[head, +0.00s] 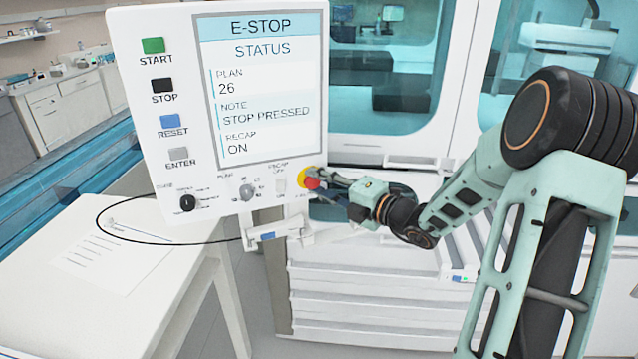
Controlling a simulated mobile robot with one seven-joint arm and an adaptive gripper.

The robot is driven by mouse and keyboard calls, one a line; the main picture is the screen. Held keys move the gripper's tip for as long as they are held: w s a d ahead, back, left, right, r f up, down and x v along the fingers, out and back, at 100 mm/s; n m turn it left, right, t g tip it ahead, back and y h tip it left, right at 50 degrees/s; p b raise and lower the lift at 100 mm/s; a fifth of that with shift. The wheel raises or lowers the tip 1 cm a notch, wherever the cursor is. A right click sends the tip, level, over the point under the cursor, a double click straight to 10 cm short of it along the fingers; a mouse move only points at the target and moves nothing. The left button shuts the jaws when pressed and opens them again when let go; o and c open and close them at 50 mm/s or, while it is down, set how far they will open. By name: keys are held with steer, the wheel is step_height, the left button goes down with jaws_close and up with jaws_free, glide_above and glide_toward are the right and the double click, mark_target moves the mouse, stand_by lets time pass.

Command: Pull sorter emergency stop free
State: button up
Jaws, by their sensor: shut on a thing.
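The red emergency stop button (312,183) with its yellow surround (303,172) is at the lower right corner of the white control panel (135,95). My gripper (320,182) reaches in from the right and is shut on the red button. The fingers hide part of the button, so I cannot tell how far out it stands. The panel's screen (264,85) reads "E-STOP", "STATUS", "PLAN 26", "NOTE STOP PRESSED" and "RECAP ON".
Green, black, blue and grey buttons (172,120) line the panel's left side, with a black knob (187,202) and a grey knob (247,192) below. A white table (190,300) with a paper (115,255) stands at lower left. White drawers (370,300) stand behind my arm.

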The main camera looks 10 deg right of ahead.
jaws_close()
steer(key=shift+s, duration=0.35)
steer(key=o, duration=0.9)
jaws_free()
steer(key=shift+c, duration=0.2)
steer(key=shift+d, duration=0.1)
